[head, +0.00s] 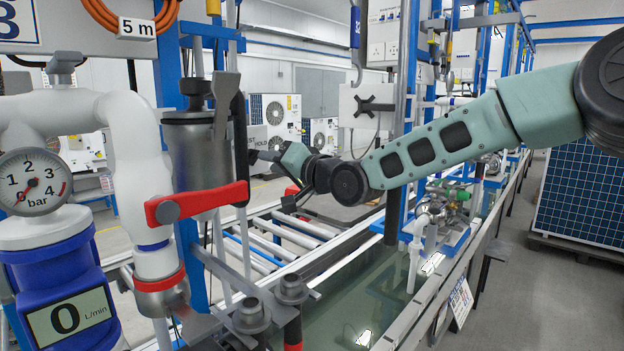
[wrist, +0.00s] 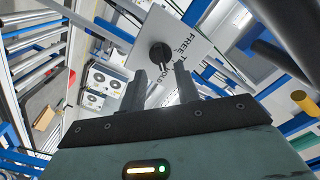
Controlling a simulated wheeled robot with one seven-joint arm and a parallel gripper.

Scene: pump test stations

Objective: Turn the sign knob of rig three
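In the wrist view a pale grey sign plate (wrist: 181,45) with dark lettering, partly legible as "FREE" and "HOLD", carries a round black knob (wrist: 161,53). My gripper (wrist: 160,70) is open, with its two dark fingers apart and nothing between them. The knob shows just beyond the fingertips, between them in the picture; I see no contact. In the head view my gripper (head: 256,157) is beside a dark upright tube, pointing left. A grey plate with part of a word (head: 256,137) shows just above it; the knob cannot be made out there.
A grey cylinder with a red lever (head: 196,203) stands left of my gripper. A pressure gauge (head: 34,182) and a blue flow meter (head: 62,290) reading 0 are further left. A box with a black cross handle (head: 372,105) is behind my arm. A water trough (head: 345,300) lies below.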

